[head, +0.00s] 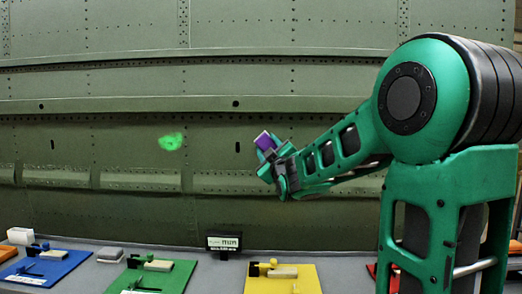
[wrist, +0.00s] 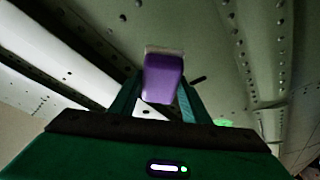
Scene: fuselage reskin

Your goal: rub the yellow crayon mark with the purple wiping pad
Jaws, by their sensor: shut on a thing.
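The purple wiping pad (head: 265,141) is between the fingers of my gripper (head: 274,157), which is shut on it. In the wrist view the pad (wrist: 163,78) stands out beyond the fingers, with a pale edge at its far end. A bright green crayon mark (head: 171,142) is on the grey-green fuselage panel, left of the gripper and at about its height. It also shows partly in the wrist view (wrist: 223,122), low and right of the pad. No yellow mark shows on the panel. In the head view the pad appears apart from the mark; its distance to the panel is unclear.
The riveted panel (head: 330,220) fills the background, with raised horizontal ribs. Below stand a blue board (head: 72,262), a green board (head: 178,278), a yellow board (head: 312,280), a grey block (head: 110,254), a white block (head: 20,236) and a small black sign (head: 224,241).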

